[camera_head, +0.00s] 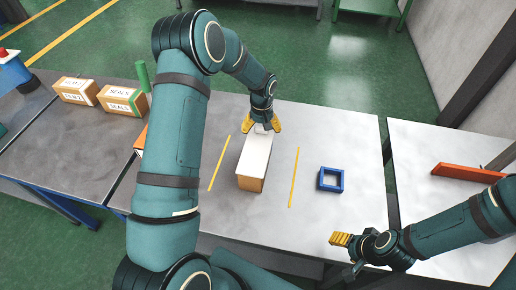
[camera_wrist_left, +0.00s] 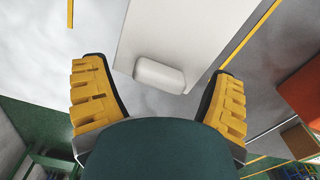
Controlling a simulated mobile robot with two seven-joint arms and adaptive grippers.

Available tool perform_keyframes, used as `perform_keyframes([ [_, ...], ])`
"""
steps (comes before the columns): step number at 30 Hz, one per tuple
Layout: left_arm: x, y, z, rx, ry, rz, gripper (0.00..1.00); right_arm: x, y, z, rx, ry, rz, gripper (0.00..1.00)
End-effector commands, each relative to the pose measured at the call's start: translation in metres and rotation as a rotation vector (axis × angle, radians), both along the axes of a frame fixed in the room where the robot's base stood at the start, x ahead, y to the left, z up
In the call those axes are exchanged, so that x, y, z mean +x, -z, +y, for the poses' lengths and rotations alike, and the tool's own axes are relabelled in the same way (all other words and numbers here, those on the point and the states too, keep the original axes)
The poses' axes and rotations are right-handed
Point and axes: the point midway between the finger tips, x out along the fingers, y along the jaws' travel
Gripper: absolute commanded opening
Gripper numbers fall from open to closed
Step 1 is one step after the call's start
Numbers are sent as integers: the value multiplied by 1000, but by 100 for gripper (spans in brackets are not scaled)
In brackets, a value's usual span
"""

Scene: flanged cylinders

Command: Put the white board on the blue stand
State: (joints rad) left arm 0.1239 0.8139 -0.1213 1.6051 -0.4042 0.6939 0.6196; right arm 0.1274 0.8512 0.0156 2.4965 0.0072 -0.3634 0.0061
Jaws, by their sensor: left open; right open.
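The white board (camera_head: 255,152) lies flat on a brown box between two yellow lines on the grey table. In the left wrist view the white board (camera_wrist_left: 190,30) has a rounded white tab (camera_wrist_left: 160,75) at its end. My left gripper (camera_head: 263,124) is at the board's far end, open. Its yellow fingers stand apart on either side of the tab in the left wrist view, with gaps to it. The blue stand (camera_head: 331,190) is a small square frame on the table, right of the right yellow line. My right gripper (camera_head: 340,239) is open and empty near the table's front edge.
Brown labelled boxes (camera_head: 76,93) and a green cylinder (camera_head: 143,76) stand at the left, partly behind my left arm. An orange-red bar (camera_head: 468,172) lies on the separate right table. The table around the blue stand is clear.

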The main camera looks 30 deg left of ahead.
Motion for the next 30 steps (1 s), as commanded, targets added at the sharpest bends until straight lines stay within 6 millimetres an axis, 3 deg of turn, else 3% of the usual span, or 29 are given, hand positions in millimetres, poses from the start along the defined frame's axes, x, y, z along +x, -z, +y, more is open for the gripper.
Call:
perform_keyframes([
  [2,0,0,0,0,0,0,81,0,0,0,0,0,0,61],
  [6,0,0,0,0,0,0,32,0,0,0,0,0,0,61],
  [8,0,0,0,0,0,0,14,0,0,0,0,0,-1,61],
  [16,0,-4,0,0,0,0,14,0,-2,0,0,0,-1,61],
  [30,0,-29,0,0,-1,0,14,0,-16,0,0,0,-1,61],
])
